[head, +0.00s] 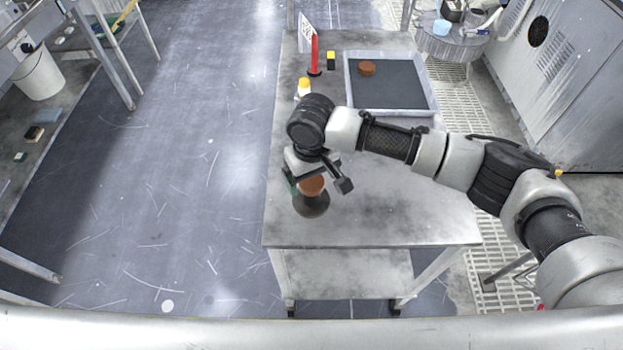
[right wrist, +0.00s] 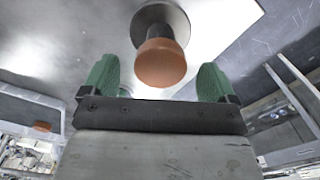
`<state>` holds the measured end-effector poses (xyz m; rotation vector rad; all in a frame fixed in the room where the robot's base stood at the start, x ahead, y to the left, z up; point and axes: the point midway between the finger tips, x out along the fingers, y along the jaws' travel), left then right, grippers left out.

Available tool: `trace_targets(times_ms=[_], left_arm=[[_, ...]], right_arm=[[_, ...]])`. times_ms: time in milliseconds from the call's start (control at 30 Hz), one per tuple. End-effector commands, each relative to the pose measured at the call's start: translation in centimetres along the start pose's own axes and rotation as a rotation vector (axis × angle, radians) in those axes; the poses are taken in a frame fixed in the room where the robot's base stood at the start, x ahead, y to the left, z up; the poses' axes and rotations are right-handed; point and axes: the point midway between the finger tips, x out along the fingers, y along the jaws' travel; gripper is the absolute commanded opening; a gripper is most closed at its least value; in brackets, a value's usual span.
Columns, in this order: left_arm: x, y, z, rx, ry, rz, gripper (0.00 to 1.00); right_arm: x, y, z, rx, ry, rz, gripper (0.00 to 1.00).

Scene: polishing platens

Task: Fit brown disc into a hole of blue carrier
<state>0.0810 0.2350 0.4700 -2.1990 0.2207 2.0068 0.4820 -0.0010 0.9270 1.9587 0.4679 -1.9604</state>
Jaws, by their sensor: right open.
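A brown disc (head: 367,68) lies in the shallow tray at the back of the table; it also shows small at the left of the right wrist view (right wrist: 42,126). I cannot make out a blue carrier with holes. My right gripper (head: 317,187) is open above the table's near left part. Its green-padded fingers (right wrist: 158,78) stand apart on either side of an orange-brown knob (right wrist: 159,62). The knob sits on a dark stem with a round grey base (head: 311,206). The fingers do not visibly touch it. My left gripper is out of view.
The grey tray (head: 433,105) has a dark floor. A red upright post (head: 315,55), a yellow-and-black block (head: 331,60) and a yellow-capped bottle (head: 304,88) stand left of it. The table's near right (head: 420,215) is clear.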

Motion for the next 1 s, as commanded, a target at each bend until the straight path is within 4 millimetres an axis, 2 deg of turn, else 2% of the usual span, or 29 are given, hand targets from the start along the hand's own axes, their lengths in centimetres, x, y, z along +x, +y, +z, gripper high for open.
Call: trace_targets(times_ms=[100,300,367,600,700,1000], left_arm=[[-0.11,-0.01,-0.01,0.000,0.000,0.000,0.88],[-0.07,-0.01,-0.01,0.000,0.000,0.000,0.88],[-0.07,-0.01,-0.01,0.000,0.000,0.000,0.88],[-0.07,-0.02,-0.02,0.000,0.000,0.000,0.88],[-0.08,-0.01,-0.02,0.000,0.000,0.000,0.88],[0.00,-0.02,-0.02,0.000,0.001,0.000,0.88]], right_arm=[[0.82,-0.03,0.02,0.000,0.000,0.000,0.89],[0.91,-0.05,0.02,-0.001,0.001,0.000,0.89],[0.90,-0.05,0.01,-0.001,0.001,0.000,0.81],[0.87,-0.05,0.01,-0.001,0.001,0.000,0.44],[0.84,-0.05,-0.01,-0.001,0.002,0.000,0.32],[0.51,-0.06,-0.04,-0.001,0.003,-0.001,0.32]])
